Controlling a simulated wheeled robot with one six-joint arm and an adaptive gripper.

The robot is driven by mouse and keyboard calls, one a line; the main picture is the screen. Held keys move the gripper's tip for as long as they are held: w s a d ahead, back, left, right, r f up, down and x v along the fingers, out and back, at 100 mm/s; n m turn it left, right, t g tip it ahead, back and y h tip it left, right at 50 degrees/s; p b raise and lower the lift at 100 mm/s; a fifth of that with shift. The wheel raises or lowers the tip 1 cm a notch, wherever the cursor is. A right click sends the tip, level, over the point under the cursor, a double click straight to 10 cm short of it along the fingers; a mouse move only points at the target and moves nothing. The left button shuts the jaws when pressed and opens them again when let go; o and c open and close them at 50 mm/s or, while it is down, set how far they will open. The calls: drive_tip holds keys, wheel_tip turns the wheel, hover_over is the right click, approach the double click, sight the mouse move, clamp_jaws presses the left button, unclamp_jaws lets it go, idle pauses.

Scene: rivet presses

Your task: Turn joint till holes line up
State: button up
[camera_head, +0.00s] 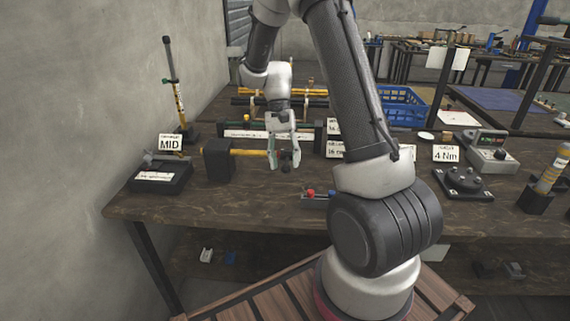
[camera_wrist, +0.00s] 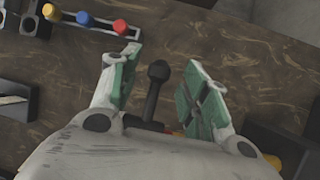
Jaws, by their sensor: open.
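A yellow rod (camera_head: 248,152) runs sideways out of a black block (camera_head: 219,160) on the dark wooden bench, towards my gripper (camera_head: 285,163). A dark stem with a round knob (camera_wrist: 156,85) stands between my gripper's two green-padded fingers (camera_wrist: 158,65) in the wrist view. The fingers are apart, one on each side of the stem, with gaps between them and it. In the head view a small dark end (camera_head: 287,168) shows between the fingertips. The holes of the joint cannot be made out; my gripper hides part of it.
A small rack with red, blue and yellow knobs (camera_wrist: 88,20) lies near the gripper. A black box with a label (camera_head: 158,177) and a MID sign (camera_head: 170,142) stand left. Racked rods (camera_head: 270,128) stand behind. A 4 Nm sign (camera_head: 446,154) and a dark fixture (camera_head: 463,183) are right.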

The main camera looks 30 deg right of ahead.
sight(281, 157)
drive_tip(key=v, duration=1)
drive_tip(key=shift+r, duration=0.3)
drive_tip(key=shift+w, duration=0.15)
